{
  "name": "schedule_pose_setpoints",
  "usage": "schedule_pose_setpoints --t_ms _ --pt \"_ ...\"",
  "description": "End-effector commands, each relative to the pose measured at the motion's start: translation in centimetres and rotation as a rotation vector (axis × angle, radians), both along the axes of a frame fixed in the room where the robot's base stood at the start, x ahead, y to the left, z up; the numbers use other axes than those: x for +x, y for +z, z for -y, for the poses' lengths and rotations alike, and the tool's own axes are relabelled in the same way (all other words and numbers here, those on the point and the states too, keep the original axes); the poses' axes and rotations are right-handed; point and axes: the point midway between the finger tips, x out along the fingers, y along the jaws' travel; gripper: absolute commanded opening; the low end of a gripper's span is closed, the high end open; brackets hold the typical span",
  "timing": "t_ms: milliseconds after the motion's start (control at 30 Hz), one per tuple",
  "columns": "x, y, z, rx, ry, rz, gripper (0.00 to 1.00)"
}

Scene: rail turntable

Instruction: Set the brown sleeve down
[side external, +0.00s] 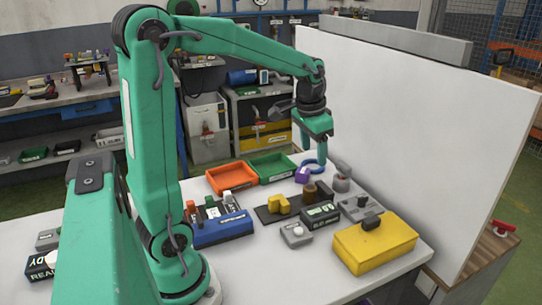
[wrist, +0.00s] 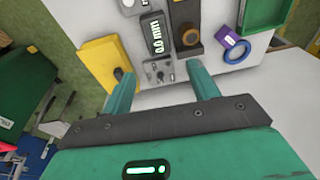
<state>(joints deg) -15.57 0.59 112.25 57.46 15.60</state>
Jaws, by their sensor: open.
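The brown sleeve (side external: 309,193) stands upright at the right end of a dark rail (side external: 268,215), beside a yellow block (side external: 279,204). In the wrist view the sleeve (wrist: 188,37) shows from above as a brown round on the dark rail, beyond my right finger. My gripper (side external: 322,163) hangs over the back of the table, above and behind the sleeve, and apart from it. In the wrist view my gripper (wrist: 162,70) has its two fingers wide apart with nothing held between them.
A blue ring (side external: 314,164) and a purple piece (side external: 302,174) lie near the sleeve. Orange (side external: 231,178) and green (side external: 272,167) trays stand left. A white panel (side external: 420,130) rises behind.

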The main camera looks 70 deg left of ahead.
Motion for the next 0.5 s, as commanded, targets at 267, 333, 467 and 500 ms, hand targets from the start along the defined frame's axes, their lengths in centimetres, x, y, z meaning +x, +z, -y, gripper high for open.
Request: schedule_pose_setpoints --t_ms 267,333,467,500 --pt "-4.6 2.6 4.3 0.006 -0.006 0.105 0.6" --pt "-5.9 3.0 5.2 0.004 -0.005 0.13 0.6" --pt "-8.1 3.3 6.8 -0.002 -0.007 0.177 0.6" --pt "-8.8 3.4 7.2 -0.003 -0.008 0.191 0.6"
